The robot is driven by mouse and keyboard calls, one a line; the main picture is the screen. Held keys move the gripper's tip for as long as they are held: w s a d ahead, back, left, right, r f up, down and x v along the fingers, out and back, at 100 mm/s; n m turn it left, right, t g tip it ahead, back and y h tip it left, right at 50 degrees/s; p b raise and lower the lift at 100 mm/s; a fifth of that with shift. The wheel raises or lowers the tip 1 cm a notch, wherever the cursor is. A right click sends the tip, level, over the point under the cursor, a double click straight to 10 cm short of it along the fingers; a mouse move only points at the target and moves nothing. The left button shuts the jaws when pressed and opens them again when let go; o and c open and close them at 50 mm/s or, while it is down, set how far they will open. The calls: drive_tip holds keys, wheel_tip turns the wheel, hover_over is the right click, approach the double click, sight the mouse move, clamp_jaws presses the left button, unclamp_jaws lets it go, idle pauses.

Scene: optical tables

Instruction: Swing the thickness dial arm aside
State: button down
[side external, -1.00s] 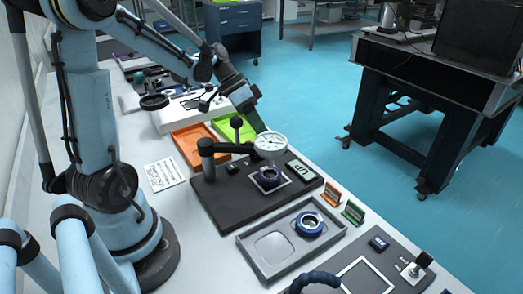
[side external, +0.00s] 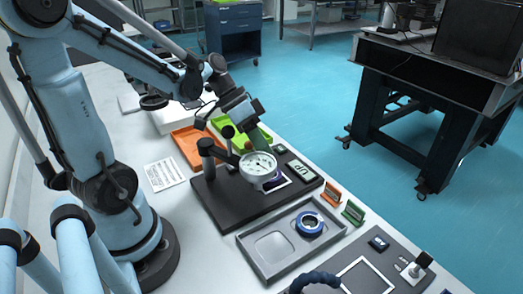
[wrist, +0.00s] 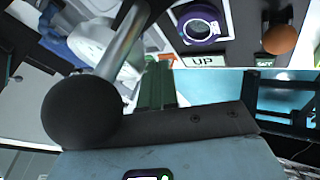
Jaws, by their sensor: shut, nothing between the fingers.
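The thickness dial (side external: 258,167) is a round white gauge on a black arm (side external: 227,158) that runs from a black post (side external: 207,160) on the dark base plate (side external: 222,205). The dial hangs over the left part of a light square frame with a dark purple ring (side external: 272,184), partly hiding it. The ring also shows in the wrist view (wrist: 202,27). A black ball knob (side external: 228,131) stands at the arm; a black ball looms close in the wrist view (wrist: 80,112). My gripper (side external: 262,138) is shut and empty, just behind the dial; contact cannot be told.
An "UP" plate (side external: 301,170) lies at the base's right end. A grey tray (side external: 258,262) with a blue ring (side external: 309,223) stands in front. Small orange and green holders stand at right.

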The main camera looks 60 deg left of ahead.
sight(250, 160)
drive_tip(key=shift+s+d+m+g, duration=0.2)
drive_tip(key=shift+s+d+m, duration=0.15)
drive_tip(key=shift+s+d, duration=0.25)
drive_tip(key=shift+s+d+m+g, duration=0.2)
drive_tip(key=shift+s+d+m, duration=0.15)
drive_tip(key=shift+s, duration=0.3)
drive_tip(key=shift+s+d+m+g+h, duration=0.15)
drive_tip(key=shift+s+d+m+g, duration=0.15)
drive_tip(key=shift+s+m, duration=0.25)
drive_tip(key=shift+s+d+m+g+h, duration=0.15)
drive_tip(key=shift+s+m+g, duration=0.2)
drive_tip(key=shift+s+m, duration=0.2)
drive_tip(key=shift+s+d+m+g+h, duration=0.1)
drive_tip(key=shift+s+d+m+g, duration=0.2)
drive_tip(key=shift+s+m, duration=0.25)
drive_tip(key=shift+w+a, duration=0.2)
drive_tip(key=shift+w, duration=0.3)
drive_tip(key=w, duration=0.1)
drive_tip(key=w+a, duration=0.1)
drive_tip(key=w, duration=0.1)
drive_tip(key=shift+a+r, duration=0.1)
drive_tip(key=shift+r, duration=0.05)
drive_tip(key=w+a+r, duration=0.3)
drive_tip(key=a+r, duration=0.1)
drive_tip(key=r, duration=0.3)
drive_tip(key=shift+a+r, duration=0.35)
drive_tip(key=shift+a, duration=0.05)
